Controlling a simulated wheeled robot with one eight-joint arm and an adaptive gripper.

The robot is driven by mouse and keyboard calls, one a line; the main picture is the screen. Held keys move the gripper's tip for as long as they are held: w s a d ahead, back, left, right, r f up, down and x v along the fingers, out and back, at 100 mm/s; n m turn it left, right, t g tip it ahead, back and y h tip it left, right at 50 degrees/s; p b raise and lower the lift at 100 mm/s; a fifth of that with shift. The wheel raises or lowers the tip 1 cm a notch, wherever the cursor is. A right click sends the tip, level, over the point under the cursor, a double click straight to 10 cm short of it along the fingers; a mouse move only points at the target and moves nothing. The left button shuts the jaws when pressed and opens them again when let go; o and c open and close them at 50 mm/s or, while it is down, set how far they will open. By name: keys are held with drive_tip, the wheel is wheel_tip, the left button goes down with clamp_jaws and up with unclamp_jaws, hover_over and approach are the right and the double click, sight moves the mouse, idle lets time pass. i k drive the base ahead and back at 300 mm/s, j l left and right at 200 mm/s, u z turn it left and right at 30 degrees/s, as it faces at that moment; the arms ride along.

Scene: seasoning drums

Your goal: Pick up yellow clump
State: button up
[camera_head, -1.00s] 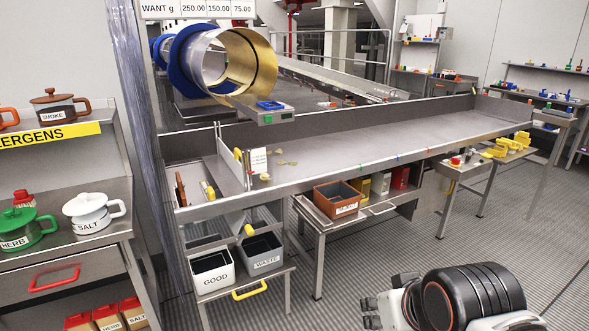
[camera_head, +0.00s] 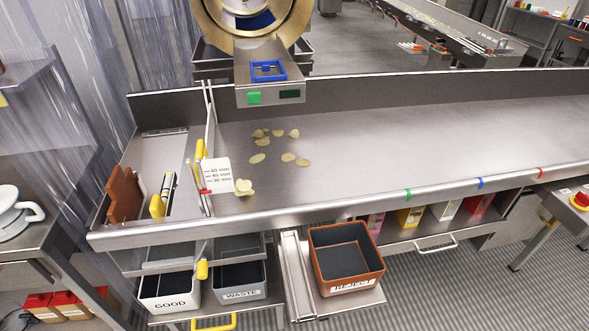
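A small yellow clump (camera_head: 243,187) of chip-like pieces lies on the steel table (camera_head: 400,145), close to its front edge. It is just right of the white gauge card with the mm marks (camera_head: 216,174). Several loose yellow chips (camera_head: 258,158) lie apart from it, farther back on the table. My gripper is not in view.
An upright divider with a yellow handle (camera_head: 199,150) stands left of the clump. Below the table are the GOOD bin (camera_head: 168,305), the WASTE bin (camera_head: 241,294) and the brown REJECT bin (camera_head: 347,284). The drum (camera_head: 254,18) stands behind. The table's right side is clear.

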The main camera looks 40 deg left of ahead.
sight(242, 189)
drive_tip(key=i+l+u, duration=0.2)
drive_tip(key=i, duration=0.2)
drive_tip(key=i+l+u, duration=0.1)
drive_tip(key=i+u, duration=0.3)
drive_tip(key=u, duration=0.35)
drive_tip(key=i+l+u, duration=0.15)
drive_tip(key=u, duration=0.3)
drive_tip(key=i+l+u, duration=0.1)
drive_tip(key=l+u, duration=0.15)
drive_tip(key=u, duration=0.25)
drive_tip(key=i+l+u, duration=0.1)
drive_tip(key=u, duration=0.35)
drive_tip(key=l, duration=0.1)
